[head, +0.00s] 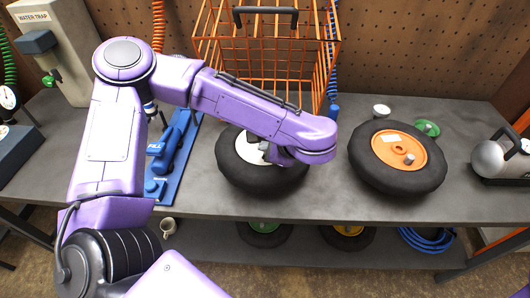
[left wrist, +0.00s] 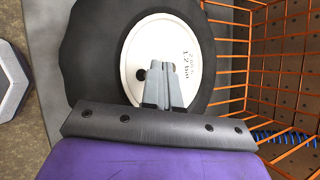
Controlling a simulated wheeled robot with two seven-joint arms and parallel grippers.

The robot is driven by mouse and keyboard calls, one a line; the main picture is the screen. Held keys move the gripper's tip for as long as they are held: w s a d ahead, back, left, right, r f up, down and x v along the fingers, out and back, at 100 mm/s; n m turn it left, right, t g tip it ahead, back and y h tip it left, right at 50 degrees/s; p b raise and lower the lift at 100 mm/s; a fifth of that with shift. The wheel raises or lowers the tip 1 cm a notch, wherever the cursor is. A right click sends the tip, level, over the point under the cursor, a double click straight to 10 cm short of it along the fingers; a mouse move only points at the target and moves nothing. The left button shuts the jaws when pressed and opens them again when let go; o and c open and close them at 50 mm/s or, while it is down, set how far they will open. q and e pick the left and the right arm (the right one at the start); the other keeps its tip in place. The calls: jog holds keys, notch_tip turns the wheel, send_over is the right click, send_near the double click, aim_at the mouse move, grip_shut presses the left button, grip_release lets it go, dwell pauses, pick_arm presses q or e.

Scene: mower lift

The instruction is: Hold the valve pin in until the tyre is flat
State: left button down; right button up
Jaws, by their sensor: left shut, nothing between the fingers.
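A black tyre (head: 233,170) with a white hub (head: 248,148) lies flat on the grey bench, below the forearm of my left arm. My left gripper (head: 264,154) is over the hub, mostly hidden by its own wrist. In the left wrist view the gripper (left wrist: 163,68) is shut with nothing between its fingers, and its tips are at the white hub (left wrist: 188,40) inside the tyre (left wrist: 93,50). A dark round hole shows just left of the tips. The valve pin is not visible; whether the tips touch it I cannot tell. My right gripper is not in view.
A second tyre (head: 365,178) with an orange hub (head: 390,147) lies to the right. An orange wire basket (head: 260,50) stands behind. A blue FILL station (head: 180,140) is left of the white-hubbed tyre. A silver tank (head: 490,160) stands at the far right. Wheels sit on the lower shelf.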

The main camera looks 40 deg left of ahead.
pick_arm(q)
jog(key=shift+f+b, duration=0.25)
jog(key=shift+b, duration=0.05)
jog(key=shift+r, duration=0.1)
dwell(1.5)
jog(key=shift+r+p, duration=0.3)
jog(key=shift+r, duration=0.4)
jog(key=shift+r+p, duration=1.25)
jog(key=shift+r, duration=1.25)
